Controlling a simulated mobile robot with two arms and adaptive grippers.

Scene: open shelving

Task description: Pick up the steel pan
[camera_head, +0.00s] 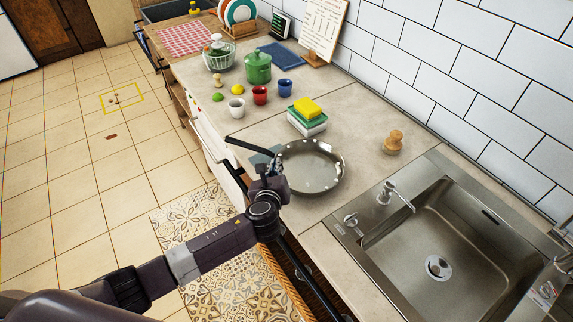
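The steel pan (314,168) is a round grey pan on the counter, left of the sink. A dark bar that looks like its handle (243,145) sticks out to the left, past the counter's front edge. My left gripper (274,163) is at the pan's left rim, by the inner end of the handle. Its fingers are small and overlap the rim and handle in the picture, so I cannot tell whether they are open, shut or touching. My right gripper is not in view.
The sink (410,245) with its tap (398,197) is to the right. A wooden brush (393,142) stands behind the pan. Stacked sponges (307,112), a white cup (237,108), a red cup (260,95), a blue cup (285,88) and a green pot (258,67) stand farther back.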

